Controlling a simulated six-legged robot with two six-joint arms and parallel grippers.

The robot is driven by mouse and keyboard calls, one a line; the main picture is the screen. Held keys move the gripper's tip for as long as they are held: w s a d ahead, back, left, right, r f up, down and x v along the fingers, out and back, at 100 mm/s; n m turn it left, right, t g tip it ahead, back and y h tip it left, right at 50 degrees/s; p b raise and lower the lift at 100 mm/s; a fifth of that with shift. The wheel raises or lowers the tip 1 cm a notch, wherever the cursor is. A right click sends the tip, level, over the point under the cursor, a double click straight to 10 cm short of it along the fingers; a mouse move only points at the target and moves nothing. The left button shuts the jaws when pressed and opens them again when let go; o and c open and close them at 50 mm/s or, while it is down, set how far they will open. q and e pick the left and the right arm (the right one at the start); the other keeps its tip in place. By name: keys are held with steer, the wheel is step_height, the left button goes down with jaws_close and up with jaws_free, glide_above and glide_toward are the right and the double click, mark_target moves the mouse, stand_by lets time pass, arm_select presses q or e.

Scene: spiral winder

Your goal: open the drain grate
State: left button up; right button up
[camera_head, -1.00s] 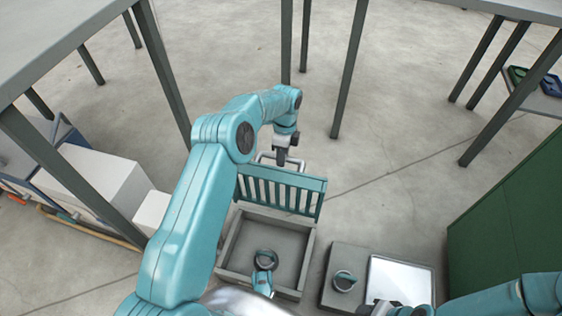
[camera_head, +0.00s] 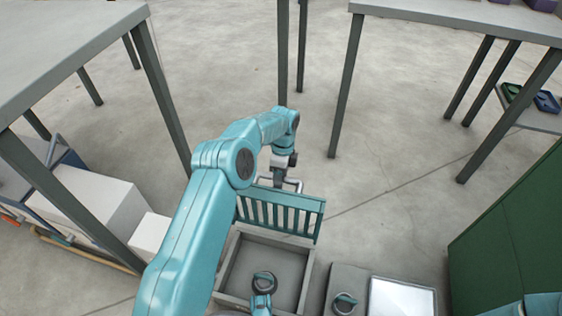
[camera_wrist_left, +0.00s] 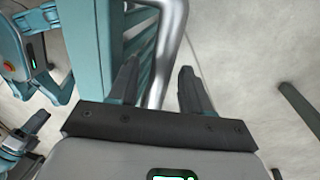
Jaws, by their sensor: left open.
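The drain grate (camera_head: 281,212) is a teal slatted panel. It stands raised and steep at the far edge of a grey square box frame (camera_head: 226,268), whose inside is uncovered. A silver bar handle (camera_head: 297,184) is at the grate's upper edge. My left gripper (camera_head: 278,181) is at this handle. In the left wrist view, the left gripper's fingers (camera_wrist_left: 158,82) are apart, with the silver handle (camera_wrist_left: 167,50) between or just beyond them; contact is unclear. Dark finger-like parts show at that view's lower left, but I cannot tell if they are my right gripper.
A grey block with a white panel (camera_head: 400,300) lies right of the box. A green cabinet (camera_head: 505,235) stands further right. White boxes (camera_head: 100,200) and table legs are at left. Open concrete floor (camera_head: 385,190) lies beyond the grate.

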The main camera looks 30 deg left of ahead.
arm_select(q)
steer(key=p+v, duration=0.8)
steer(key=v, duration=0.7)
steer(key=shift+s+r, duration=0.15)
steer(key=shift+r, duration=0.15)
steer(key=shift+d, duration=0.1)
steer(key=shift+s, duration=0.1)
